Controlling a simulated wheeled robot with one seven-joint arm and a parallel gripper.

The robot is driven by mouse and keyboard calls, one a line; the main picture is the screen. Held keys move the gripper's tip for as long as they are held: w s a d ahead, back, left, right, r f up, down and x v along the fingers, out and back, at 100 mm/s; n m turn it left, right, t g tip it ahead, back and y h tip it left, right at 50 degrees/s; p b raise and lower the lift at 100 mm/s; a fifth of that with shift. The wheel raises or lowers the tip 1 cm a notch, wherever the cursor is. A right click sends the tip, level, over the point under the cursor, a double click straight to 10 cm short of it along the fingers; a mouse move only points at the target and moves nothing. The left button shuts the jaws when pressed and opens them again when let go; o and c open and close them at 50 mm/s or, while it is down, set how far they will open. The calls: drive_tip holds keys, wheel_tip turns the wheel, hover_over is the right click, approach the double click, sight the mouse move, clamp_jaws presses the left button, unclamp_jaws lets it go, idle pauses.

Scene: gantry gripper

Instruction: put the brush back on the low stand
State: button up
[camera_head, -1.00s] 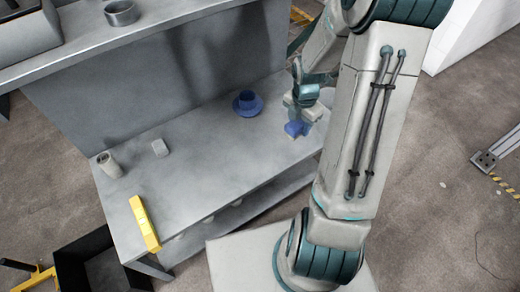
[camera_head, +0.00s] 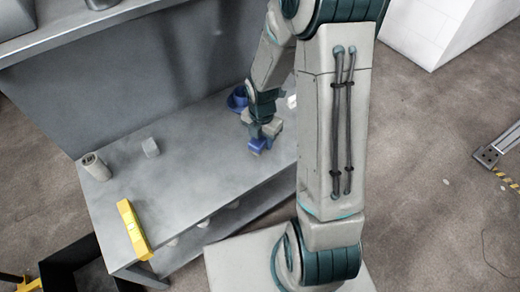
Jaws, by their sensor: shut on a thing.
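My gripper (camera_head: 261,134) is shut on a small blue thing (camera_head: 258,146), which I take to be the brush. It points down over the right part of the grey bench top (camera_head: 195,160). The fingers and arm hide most of the brush, and I cannot tell whether it touches the bench. Just behind the gripper is a round blue piece with a wide base (camera_head: 236,99), partly covered by my arm. I cannot tell for sure whether this is the low stand.
A yellow bar (camera_head: 133,228) lies at the bench's front left edge. A white piece (camera_head: 291,102) is right of the gripper. The bench middle is clear.

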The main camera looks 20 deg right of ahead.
drive_tip(key=shift+a+f, duration=0.3)
drive_tip(key=shift+f, duration=0.1)
drive_tip(key=shift+f+b, duration=1)
drive_tip(key=shift+f, duration=0.75)
drive_tip(key=shift+f, duration=0.1)
drive_tip(key=o, duration=1.1)
